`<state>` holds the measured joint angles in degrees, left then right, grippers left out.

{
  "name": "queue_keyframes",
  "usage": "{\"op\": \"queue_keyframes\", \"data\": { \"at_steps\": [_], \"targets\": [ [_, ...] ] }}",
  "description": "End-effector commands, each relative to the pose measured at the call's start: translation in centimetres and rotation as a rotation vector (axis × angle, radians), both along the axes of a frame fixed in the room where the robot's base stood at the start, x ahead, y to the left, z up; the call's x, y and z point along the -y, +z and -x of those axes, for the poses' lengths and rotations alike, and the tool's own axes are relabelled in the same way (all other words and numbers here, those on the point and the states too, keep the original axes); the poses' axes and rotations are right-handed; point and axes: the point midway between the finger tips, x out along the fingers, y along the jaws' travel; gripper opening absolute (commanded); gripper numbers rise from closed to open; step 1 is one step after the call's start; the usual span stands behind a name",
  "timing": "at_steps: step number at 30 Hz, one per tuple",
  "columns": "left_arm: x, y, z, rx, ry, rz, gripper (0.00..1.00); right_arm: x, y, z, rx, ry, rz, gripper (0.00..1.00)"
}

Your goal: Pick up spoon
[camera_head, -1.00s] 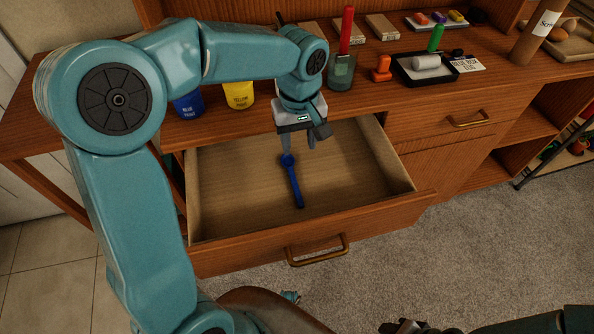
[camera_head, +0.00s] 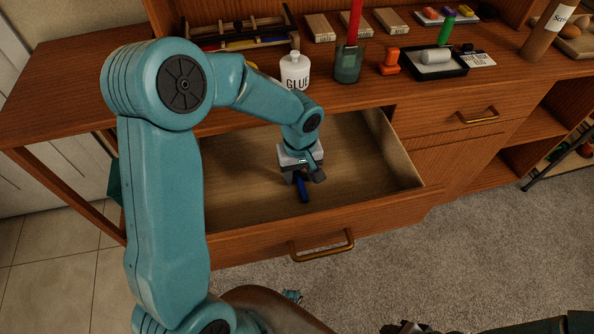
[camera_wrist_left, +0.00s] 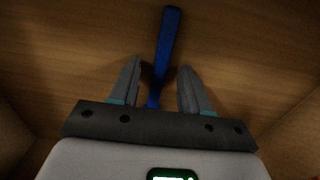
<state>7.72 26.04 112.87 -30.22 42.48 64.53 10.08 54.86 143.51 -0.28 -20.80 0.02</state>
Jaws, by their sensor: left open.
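A dark blue spoon (camera_head: 303,190) lies in the open wooden drawer (camera_head: 230,195). My left gripper (camera_head: 302,176) is down inside the drawer over it and hides its far part, including the bowl. In the left wrist view the spoon's blue handle (camera_wrist_left: 168,42) runs up between the two grey fingers of the left gripper (camera_wrist_left: 160,67). The fingers are open, with a gap on each side of the handle. My right arm shows only in part at the bottom right edge, and a dark end there is cut off.
On the desktop stand a white glue bottle (camera_head: 295,71), a glass cup (camera_head: 348,66) with a red stick, an orange stamp (camera_head: 389,61) and a black tray (camera_head: 448,72). The drawer's front wall carries a handle (camera_head: 322,247). The rest of the drawer floor looks empty.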

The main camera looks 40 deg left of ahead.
Motion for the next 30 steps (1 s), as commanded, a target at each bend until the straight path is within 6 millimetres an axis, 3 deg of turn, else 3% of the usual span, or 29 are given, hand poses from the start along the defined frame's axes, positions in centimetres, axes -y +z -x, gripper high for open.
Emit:
{"op": "queue_keyframes", "data": {
  "at_steps": [5, 10, 21, 30],
  "targets": [
    [0.0, 0.0, 0.0, 0.001, 0.001, 0.000, 0.47, 0.0, 0.0, 0.0, 0.000, 0.000, 0.000, 0.43],
    [0.0, 0.0, 0.0, 0.001, 0.001, 0.000, 0.00, 0.0, 0.0, 0.0, 0.000, 0.000, 0.000, 0.43],
    [0.0, 0.6, -0.1, 0.003, 0.001, 0.000, 0.00, 0.0, 0.1, 0.0, 0.000, 0.000, 0.000, 0.43],
    [0.0, 6.7, -0.2, 0.007, 0.001, -0.001, 0.00, 0.0, 1.2, 0.0, 0.000, 0.000, 0.000, 0.43]
  ]
}}
